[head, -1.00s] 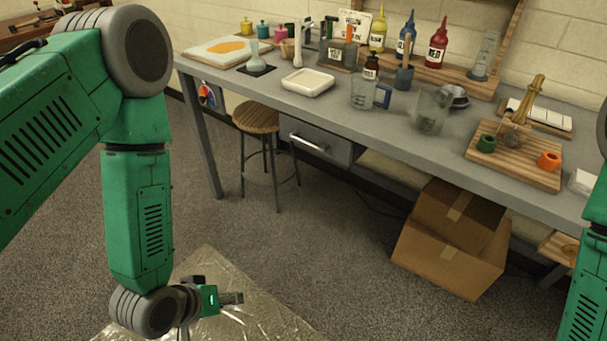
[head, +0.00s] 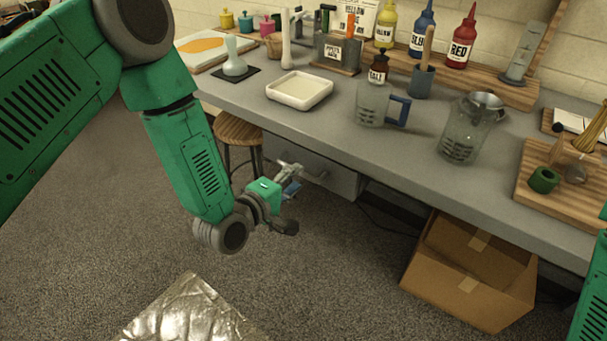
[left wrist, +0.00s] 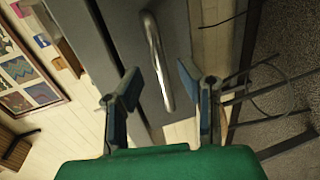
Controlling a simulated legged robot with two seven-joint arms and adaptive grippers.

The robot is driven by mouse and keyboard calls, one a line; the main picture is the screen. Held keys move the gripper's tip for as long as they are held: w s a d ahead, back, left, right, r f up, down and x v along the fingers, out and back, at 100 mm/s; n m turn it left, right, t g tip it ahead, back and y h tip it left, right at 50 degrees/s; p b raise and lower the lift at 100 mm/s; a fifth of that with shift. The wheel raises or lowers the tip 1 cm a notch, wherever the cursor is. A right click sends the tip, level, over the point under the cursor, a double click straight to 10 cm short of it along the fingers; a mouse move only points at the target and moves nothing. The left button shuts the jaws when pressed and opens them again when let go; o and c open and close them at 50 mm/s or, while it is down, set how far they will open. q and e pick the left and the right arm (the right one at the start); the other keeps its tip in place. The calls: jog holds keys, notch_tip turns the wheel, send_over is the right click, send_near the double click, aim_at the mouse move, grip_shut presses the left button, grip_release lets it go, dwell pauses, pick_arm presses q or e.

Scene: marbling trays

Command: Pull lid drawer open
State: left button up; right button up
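The grey drawer (head: 336,178) hangs under the grey worktop and looks shut. Its silver bar handle (left wrist: 158,60) shows in the left wrist view, ahead of and between the fingers of my left gripper (left wrist: 163,90). The fingers are spread apart with nothing between their tips that I can see held. In the head view my left gripper (head: 290,182) is in front of the drawer and hides part of its face and handle. I cannot tell whether a finger touches the handle. My right gripper is out of view; only part of my right arm shows at the right edge.
The worktop (head: 330,125) above holds a white tray (head: 300,90), a blue-handled jug (head: 372,104), a clear beaker (head: 465,130) and several bottles. A stool (head: 238,130) stands left of the drawer.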

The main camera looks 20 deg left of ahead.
aim_at(301, 174)
pick_arm(q)
jog(key=shift+w+d+f, duration=0.1)
jog(key=shift+w+f, duration=0.15)
jog(key=shift+w, duration=0.55)
jog(key=shift+w+d+f, duration=0.1)
jog(key=shift+w+f, duration=0.1)
jog(key=shift+w, duration=0.6)
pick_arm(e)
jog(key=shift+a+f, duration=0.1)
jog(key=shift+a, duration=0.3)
pick_arm(q)
jog(key=shift+d, duration=0.15)
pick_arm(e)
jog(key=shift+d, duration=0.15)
pick_arm(q)
jog(key=shift+d, duration=0.15)
grip_shut()
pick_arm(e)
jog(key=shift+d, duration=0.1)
pick_arm(q)
jog(key=shift+s, duration=0.1)
